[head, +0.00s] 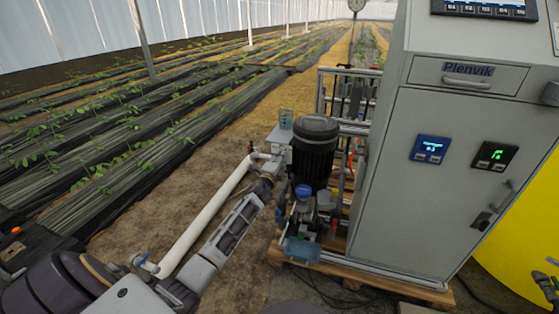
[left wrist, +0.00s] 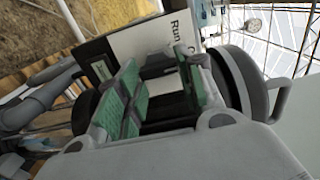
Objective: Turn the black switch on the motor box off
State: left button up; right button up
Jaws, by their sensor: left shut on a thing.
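The motor box (head: 279,138) is a small grey box on the left side of the black motor (head: 313,150). In the left wrist view its white label plate (left wrist: 148,42) shows part of the word "Run". My left gripper (head: 270,163) reaches the box from the lower left. In the left wrist view, the green-padded fingers of my left gripper (left wrist: 160,88) are closed around the black switch (left wrist: 157,66), in front of the plate. The fingers hide much of the switch, so I cannot read its setting. My right gripper is not in view.
A tall grey cabinet (head: 445,185) stands right of the motor, on a wooden pallet (head: 390,285). A blue-capped pump (head: 303,192) and pipes sit below the motor. A yellow tank (head: 520,235) is at the right. Bare soil (head: 225,130) lies left of the skid.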

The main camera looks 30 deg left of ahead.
pick_arm(q)
jog(key=o, duration=1)
jog(key=shift+s, duration=0.1)
jog(key=shift+v, duration=5.9)
jog(key=shift+d, duration=0.1)
